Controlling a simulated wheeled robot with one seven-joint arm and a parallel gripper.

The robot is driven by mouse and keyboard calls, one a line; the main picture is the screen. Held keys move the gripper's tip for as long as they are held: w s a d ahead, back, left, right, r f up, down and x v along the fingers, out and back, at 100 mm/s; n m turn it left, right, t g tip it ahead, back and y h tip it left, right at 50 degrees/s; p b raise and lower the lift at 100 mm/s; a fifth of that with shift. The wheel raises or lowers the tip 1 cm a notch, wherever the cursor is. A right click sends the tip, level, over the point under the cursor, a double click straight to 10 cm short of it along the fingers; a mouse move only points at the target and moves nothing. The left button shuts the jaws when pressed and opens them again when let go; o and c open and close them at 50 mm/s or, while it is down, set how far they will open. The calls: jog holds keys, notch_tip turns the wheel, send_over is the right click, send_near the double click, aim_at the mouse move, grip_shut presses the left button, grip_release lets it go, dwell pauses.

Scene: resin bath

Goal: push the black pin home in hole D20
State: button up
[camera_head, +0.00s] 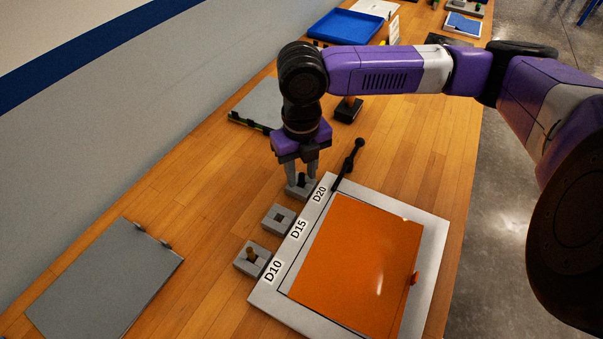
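The D20 block (299,192) is a small grey block at the upper left edge of the white board, beside the printed label D20 (320,194). The black pin (302,180) stands upright at this block, its lower part hidden in or behind it. My gripper (302,177) points straight down over the block, with one finger on each side of the pin. The fingers are apart, but whether they touch the pin is too small to tell. How deep the pin sits is also unclear.
An orange panel (365,255) covers most of the white board (433,240). A black rod (350,163) lies close right of my gripper. A grey plate (100,280) lies lower left.

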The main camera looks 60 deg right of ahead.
aim_at(302, 174)
notch_tip(302, 174, up, 11)
dwell(0.4)
jog(key=shift+r, duration=0.1)
dwell(0.3)
